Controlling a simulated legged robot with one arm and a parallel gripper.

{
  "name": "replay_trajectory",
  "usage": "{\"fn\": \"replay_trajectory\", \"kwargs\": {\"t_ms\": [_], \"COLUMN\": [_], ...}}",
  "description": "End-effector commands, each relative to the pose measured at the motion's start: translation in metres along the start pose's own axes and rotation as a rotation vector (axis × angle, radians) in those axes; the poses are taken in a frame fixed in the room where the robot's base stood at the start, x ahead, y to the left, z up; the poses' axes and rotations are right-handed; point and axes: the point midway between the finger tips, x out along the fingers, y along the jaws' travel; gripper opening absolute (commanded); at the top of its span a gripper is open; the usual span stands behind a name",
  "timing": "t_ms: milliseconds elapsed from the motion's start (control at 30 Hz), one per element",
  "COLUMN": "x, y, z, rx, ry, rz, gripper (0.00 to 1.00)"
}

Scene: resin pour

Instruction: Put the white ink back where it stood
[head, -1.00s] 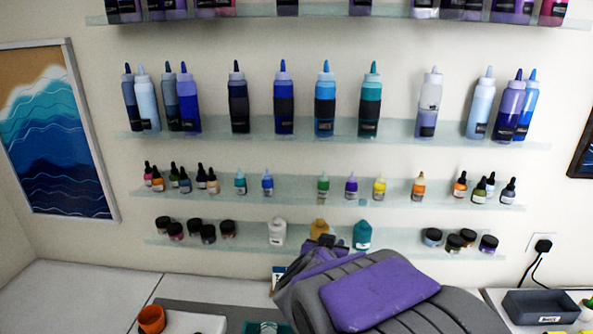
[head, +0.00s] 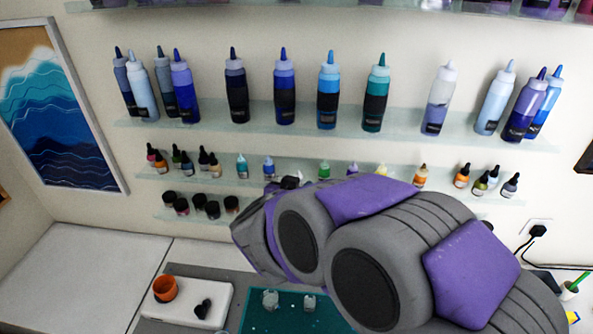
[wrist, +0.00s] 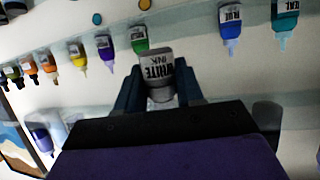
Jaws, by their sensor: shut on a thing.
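My gripper (wrist: 157,92) is shut on the white ink (wrist: 160,72), a small bottle with a readable label, held between the two dark fingers in the wrist view. The wrist picture is upside down, with the shelf bottles' tips pointing down. The held bottle is close to the row of small ink bottles, beside the green ink (wrist: 138,38). A gap lies between the green ink and the blue ink (wrist: 229,28). I cannot tell whether the bottle touches the shelf.
The small-bottle shelf also holds purple ink (wrist: 105,48), yellow ink (wrist: 77,54) and teal ink (wrist: 285,20). Tall bottles stand on the shelf (head: 210,115) above. Dark jars (head: 212,209) stand below. An orange cup (head: 165,289) and a green mat (head: 252,318) are on the worktop.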

Motion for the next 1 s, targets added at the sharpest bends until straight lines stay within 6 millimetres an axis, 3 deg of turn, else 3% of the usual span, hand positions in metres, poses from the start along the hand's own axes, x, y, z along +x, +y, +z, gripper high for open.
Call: {"fn": "replay_trajectory", "kwargs": {"t_ms": [33,433,800,1000], "x": [0.013,0.084,0.107,0.119], "y": [-0.002,-0.025,-0.039,-0.038], "z": [-0.001,-0.025,-0.031,-0.003], "rx": [-0.001,0.002,-0.001,-0.003], "ry": [-0.002,-0.001,-0.001,-0.002], "rz": [0.006,0.004,0.001,0.003], "gripper": [0.08,0.08,0.08,0.08]}}
